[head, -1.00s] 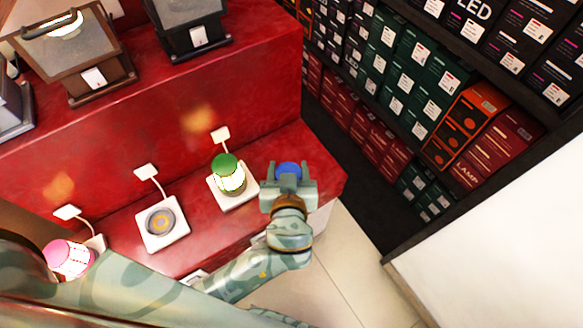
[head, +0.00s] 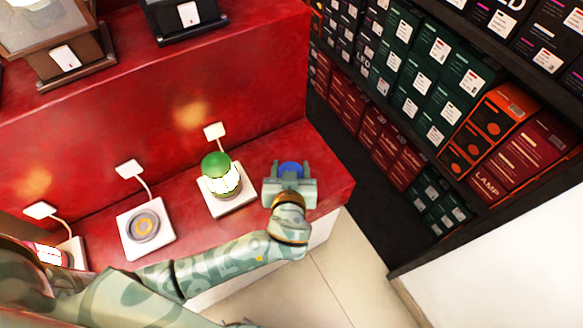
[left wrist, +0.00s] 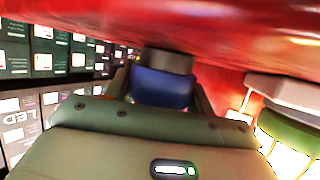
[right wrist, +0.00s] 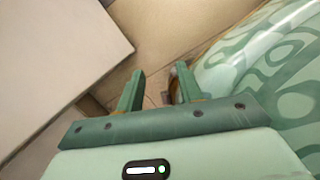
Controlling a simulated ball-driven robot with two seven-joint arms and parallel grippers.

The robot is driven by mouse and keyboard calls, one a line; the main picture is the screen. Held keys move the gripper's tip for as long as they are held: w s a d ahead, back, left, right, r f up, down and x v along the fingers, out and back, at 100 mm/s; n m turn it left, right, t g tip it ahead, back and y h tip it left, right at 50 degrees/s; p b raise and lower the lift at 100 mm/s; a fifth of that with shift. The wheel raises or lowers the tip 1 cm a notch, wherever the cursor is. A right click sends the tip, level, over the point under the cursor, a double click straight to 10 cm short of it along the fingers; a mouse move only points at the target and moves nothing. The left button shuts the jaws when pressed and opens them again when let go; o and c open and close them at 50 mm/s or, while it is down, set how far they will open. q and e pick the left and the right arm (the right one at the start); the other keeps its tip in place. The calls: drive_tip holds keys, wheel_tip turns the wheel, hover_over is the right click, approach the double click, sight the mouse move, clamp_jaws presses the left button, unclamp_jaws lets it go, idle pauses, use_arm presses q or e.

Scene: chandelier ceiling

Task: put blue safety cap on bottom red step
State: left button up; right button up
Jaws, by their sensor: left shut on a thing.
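The blue safety cap (head: 291,169) is between the fingers of my left gripper (head: 291,171), which is shut on it. The cap is over the right end of the bottom red step (head: 325,185). In the left wrist view the blue cap (left wrist: 162,88) sits between the two fingers, with a grey part beyond it close to the red surface. I cannot tell whether it touches the step. My right gripper (right wrist: 158,92) shows only in the right wrist view. It is open and empty above the tan floor.
Shelves of boxes (head: 440,90) stand at right.

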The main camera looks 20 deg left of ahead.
use_arm(q)
drive_tip(key=o, duration=1)
drive_tip(key=shift+c, duration=0.2)
use_arm(e)
drive_tip(key=shift+w, duration=0.25)
drive_tip(key=shift+r, duration=0.1)
use_arm(q)
drive_tip(key=shift+r, duration=0.15)
drive_tip(key=p+v, duration=0.2)
drive_tip(key=v, duration=0.4)
drive_tip(key=shift+s+d+r+p, duration=0.1)
drive_tip(key=shift+s+r+p, duration=0.1)
drive_tip(key=shift+p, duration=0.2)
drive_tip(key=p+v, duration=0.1)
drive_tip(key=v, duration=0.3)
drive_tip(key=shift+s+d, duration=0.1)
drive_tip(key=shift+s, duration=0.2)
drive_tip(key=shift+s+d+r, duration=0.1)
drive_tip(key=shift+s+d, duration=0.05)
drive_tip(key=shift+s, duration=0.3)
use_arm(e)
drive_tip(key=s+m, duration=0.1)
drive_tip(key=s, duration=0.6)
drive_tip(key=shift+s+a+r+m+g+y, duration=0.25)
drive_tip(key=shift+a+r+m+g+y, duration=0.05)
drive_tip(key=shift+y, duration=0.1)
